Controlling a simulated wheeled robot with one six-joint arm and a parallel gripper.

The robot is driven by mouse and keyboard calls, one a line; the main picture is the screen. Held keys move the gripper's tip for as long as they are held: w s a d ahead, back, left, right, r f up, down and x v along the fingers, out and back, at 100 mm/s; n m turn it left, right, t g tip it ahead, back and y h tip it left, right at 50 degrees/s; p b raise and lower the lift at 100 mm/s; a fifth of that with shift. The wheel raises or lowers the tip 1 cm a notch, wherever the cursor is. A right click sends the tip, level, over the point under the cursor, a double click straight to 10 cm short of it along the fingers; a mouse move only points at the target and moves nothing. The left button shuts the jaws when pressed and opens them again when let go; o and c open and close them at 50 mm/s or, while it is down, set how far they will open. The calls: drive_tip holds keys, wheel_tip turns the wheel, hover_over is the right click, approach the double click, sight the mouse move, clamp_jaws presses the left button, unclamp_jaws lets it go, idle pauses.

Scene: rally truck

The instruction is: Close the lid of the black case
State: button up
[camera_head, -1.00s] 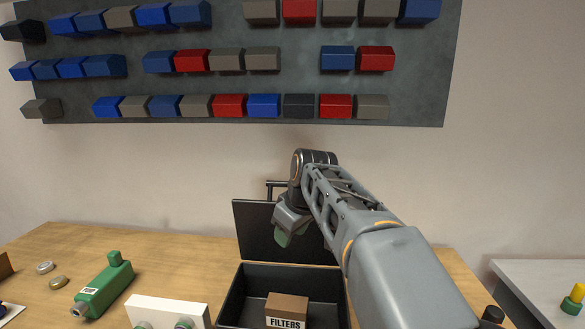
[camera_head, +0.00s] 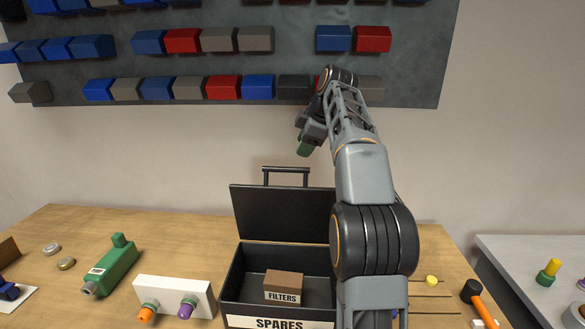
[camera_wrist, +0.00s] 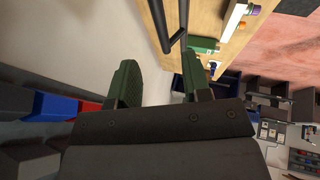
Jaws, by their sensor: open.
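The black case (camera_head: 232,282) stands on the wooden table in the head view, with a "SPARES" label on its front. Its lid (camera_head: 284,213) stands upright and open at the back, with a handle (camera_head: 286,171) along its top edge. A box marked "FILTERS" (camera_head: 283,286) lies inside. My gripper (camera_head: 305,146) is above the lid and apart from it, pointing down. In the wrist view my gripper (camera_wrist: 160,85) shows two green-tipped fingers spread apart with nothing between them. The dark handle bars (camera_wrist: 163,25) show beyond the fingers. My arm hides the case's right side.
An orange-handled tool (camera_head: 484,305) lies to the right. A wall panel (camera_head: 430,85) with colored bins hangs behind my gripper.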

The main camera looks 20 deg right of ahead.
sight(291, 168)
drive_tip(key=x, duration=0.9)
clamp_jaws()
idle(0.4)
